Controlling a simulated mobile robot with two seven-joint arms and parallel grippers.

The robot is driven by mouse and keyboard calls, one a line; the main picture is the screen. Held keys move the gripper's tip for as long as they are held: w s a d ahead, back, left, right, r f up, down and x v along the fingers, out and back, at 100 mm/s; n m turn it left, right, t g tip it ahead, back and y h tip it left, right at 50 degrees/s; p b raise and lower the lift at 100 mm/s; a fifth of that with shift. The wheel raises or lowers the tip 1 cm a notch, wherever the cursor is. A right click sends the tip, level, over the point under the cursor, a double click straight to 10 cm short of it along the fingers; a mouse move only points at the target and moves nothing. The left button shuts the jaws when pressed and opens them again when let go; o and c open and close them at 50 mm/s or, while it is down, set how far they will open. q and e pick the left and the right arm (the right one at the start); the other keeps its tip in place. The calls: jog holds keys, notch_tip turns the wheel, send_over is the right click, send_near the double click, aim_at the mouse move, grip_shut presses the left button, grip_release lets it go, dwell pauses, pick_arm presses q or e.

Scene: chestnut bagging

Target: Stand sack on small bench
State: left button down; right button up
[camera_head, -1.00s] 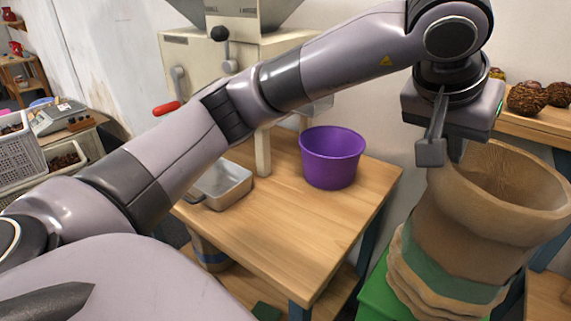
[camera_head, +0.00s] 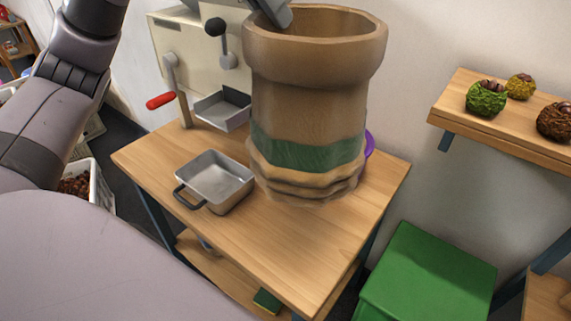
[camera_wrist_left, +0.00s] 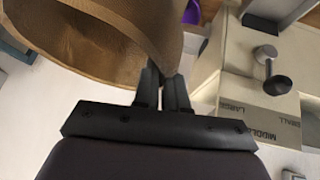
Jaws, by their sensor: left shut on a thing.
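The brown sack (camera_head: 305,100), open at the top with a rolled rim and a green band, is upright over the small wooden bench (camera_head: 300,265). Its lower end is beside the metal pan; I cannot tell whether it touches the bench top. My left gripper (camera_head: 268,14) is shut on the sack's rim at its left side, partly cut off by the top edge. In the left wrist view the closed fingers (camera_wrist_left: 165,92) pinch the edge of the sack's mouth (camera_wrist_left: 100,45). My right gripper is out of view.
A metal pan (camera_head: 215,180) sits on the bench left of the sack. A machine with a red-handled lever (camera_head: 160,100) stands behind. A purple bucket (camera_head: 370,146) is mostly hidden behind the sack. A green stool (camera_head: 430,275) is empty at right, below a wall shelf (camera_head: 500,125) with husks.

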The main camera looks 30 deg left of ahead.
pick_arm(q)
jog(key=f+b, duration=0.1)
jog(key=f, duration=0.4)
jog(key=f+b, duration=0.1)
jog(key=f, duration=0.4)
jog(key=f+b, duration=0.1)
jog(key=f, duration=0.4)
jog(key=shift+s+a, duration=0.1)
jog(key=shift+a, duration=0.25)
jog(key=shift+f+b, duration=0.4)
jog(key=shift+f, duration=1.8)
